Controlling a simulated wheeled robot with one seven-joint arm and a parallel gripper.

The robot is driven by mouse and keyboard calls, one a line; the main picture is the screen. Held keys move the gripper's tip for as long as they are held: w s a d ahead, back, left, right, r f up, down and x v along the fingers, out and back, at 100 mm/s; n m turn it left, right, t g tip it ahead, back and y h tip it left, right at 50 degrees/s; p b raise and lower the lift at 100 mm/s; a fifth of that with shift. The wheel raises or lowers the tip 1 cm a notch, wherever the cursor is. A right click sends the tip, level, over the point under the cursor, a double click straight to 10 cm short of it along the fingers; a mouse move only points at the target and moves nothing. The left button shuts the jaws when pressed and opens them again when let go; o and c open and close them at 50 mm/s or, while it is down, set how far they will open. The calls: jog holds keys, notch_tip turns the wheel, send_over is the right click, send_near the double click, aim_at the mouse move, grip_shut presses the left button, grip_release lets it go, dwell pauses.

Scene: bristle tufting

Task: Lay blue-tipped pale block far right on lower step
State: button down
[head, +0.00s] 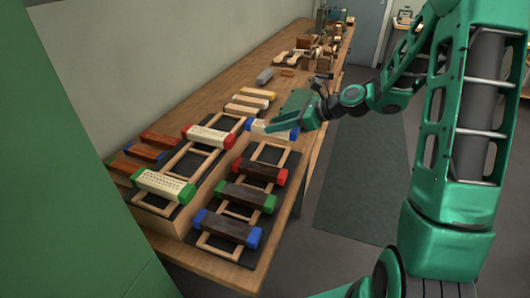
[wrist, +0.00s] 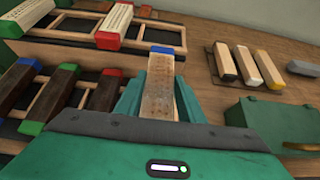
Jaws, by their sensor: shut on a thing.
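The pale block with blue tips (head: 259,127) is in my gripper (head: 285,124), above the far end of the lower step (head: 272,152). In the wrist view the pale block (wrist: 160,80) lies lengthwise between the two green fingers (wrist: 160,103), its blue tip pointing away from me. The lower step carries a red-ended dark block (head: 258,170), a green-ended one (head: 244,195) and a blue-ended one (head: 225,226). The bare far slot lies beyond the red-ended block. I cannot tell how high the held block is above the step.
The upper step holds a red-ended pale block (head: 208,135) and a green-ended pale block (head: 165,185). Several plain-handled blocks (wrist: 247,65) lie on the table beyond, with a grey block (head: 264,76). A green box-like thing (wrist: 270,120) stands to the right in the wrist view.

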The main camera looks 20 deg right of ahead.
jog(key=shift+f, duration=4.3)
jog(key=shift+f, duration=0.15)
jog(key=c, duration=1.2)
grip_release()
jog(key=v, duration=1.2)
jog(key=shift+s, duration=0.1)
jog(key=s+d+r+n+g+h, duration=0.2)
jog(key=s+n, duration=0.4)
jog(key=s, duration=0.5)
jog(key=s+d+r+n+g+h, duration=0.2)
jog(key=s+d+n+h, duration=0.2)
jog(key=s, duration=0.7)
jog(key=s+d+r+n+g+h, duration=0.2)
jog(key=s+d+n+g+h, duration=0.1)
jog(key=s+n, duration=0.5)
jog(key=shift+s+r+n+h, duration=0.15)
jog(key=shift+s+r+n, duration=0.05)
jog(key=shift+s, duration=0.65)
jog(key=shift+s+r+n+h, duration=0.15)
jog(key=shift+s+r+n, duration=0.05)
jog(key=shift+s, duration=0.65)
